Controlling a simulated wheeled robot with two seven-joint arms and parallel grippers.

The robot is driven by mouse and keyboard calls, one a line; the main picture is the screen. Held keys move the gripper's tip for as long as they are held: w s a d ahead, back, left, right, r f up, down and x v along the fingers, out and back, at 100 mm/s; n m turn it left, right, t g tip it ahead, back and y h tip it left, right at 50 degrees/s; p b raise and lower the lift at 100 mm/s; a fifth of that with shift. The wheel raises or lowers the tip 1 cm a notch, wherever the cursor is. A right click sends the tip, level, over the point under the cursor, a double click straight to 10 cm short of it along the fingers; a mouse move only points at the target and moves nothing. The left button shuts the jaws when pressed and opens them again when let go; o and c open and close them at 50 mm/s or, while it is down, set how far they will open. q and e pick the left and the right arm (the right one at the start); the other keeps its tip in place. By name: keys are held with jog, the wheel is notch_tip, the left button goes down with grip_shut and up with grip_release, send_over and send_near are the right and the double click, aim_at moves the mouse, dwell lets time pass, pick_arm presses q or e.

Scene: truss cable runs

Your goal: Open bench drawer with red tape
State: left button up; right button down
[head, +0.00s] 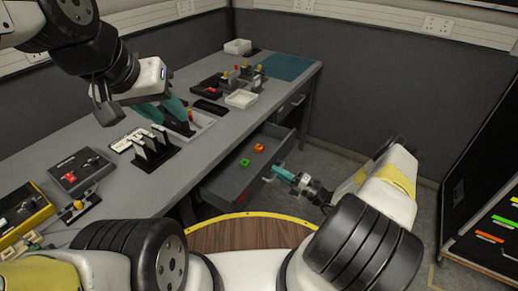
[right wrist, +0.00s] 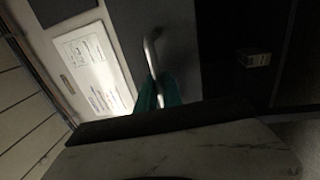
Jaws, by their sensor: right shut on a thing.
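The bench drawer (head: 226,186) stands pulled out below the grey bench top. A small green item (head: 244,162) and a small orange-red item (head: 259,148) lie apart on its floor; their exact kind is too small to tell. My right gripper (head: 283,173) is at the drawer's front, its teal fingers shut on the metal drawer handle (right wrist: 151,55). The right wrist view shows the handle bar between the teal fingertips (right wrist: 158,93). My left gripper (head: 172,108) hangs above the bench top, its teal fingers near a tray; its opening is unclear.
The bench top (head: 130,185) holds a black slotted rack (head: 153,150), a white tray (head: 241,99), a grey box with a red knob (head: 80,170) and other items. Another closed drawer (head: 293,102) is farther back. A dark cabinet (head: 485,190) stands at right.

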jog(key=r+v, duration=0.3)
jog(key=v, duration=1.2)
jog(key=shift+s+d, duration=0.35)
jog(key=shift+s, duration=0.05)
jog(key=shift+f, duration=0.1)
jog(key=c, duration=1.8)
grip_release()
jog(key=shift+o, duration=0.2)
jog(key=shift+d, duration=0.1)
jog(key=v, duration=0.7)
jog(key=shift+s+d, duration=0.2)
jog(key=shift+d, duration=0.05)
